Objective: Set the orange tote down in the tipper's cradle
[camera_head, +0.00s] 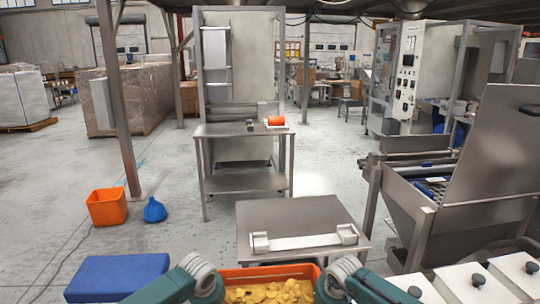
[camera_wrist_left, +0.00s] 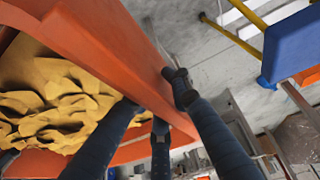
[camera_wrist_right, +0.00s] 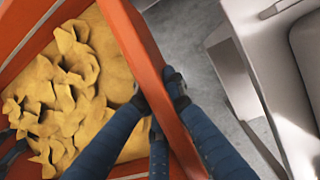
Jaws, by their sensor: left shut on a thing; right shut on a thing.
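The orange tote (camera_head: 262,272) is at the bottom middle of the head view, full of yellow crisp-like pieces. My left gripper (camera_head: 212,288) is shut on its left wall; the fingers straddle the tote wall in the left wrist view (camera_wrist_left: 158,98). My right gripper (camera_head: 332,286) is shut on its right wall, also seen in the right wrist view (camera_wrist_right: 157,96). Just beyond the tote stands a low steel platform (camera_head: 290,215) with a pale bar and two end brackets (camera_head: 305,241), which looks like the tipper's cradle. The tote's underside is hidden.
A blue box (camera_head: 118,277) is at lower left, and white lidded bins (camera_head: 470,284) at lower right. A steel hopper machine (camera_head: 445,205) stands right of the platform. A steel bench (camera_head: 245,181) stands behind.

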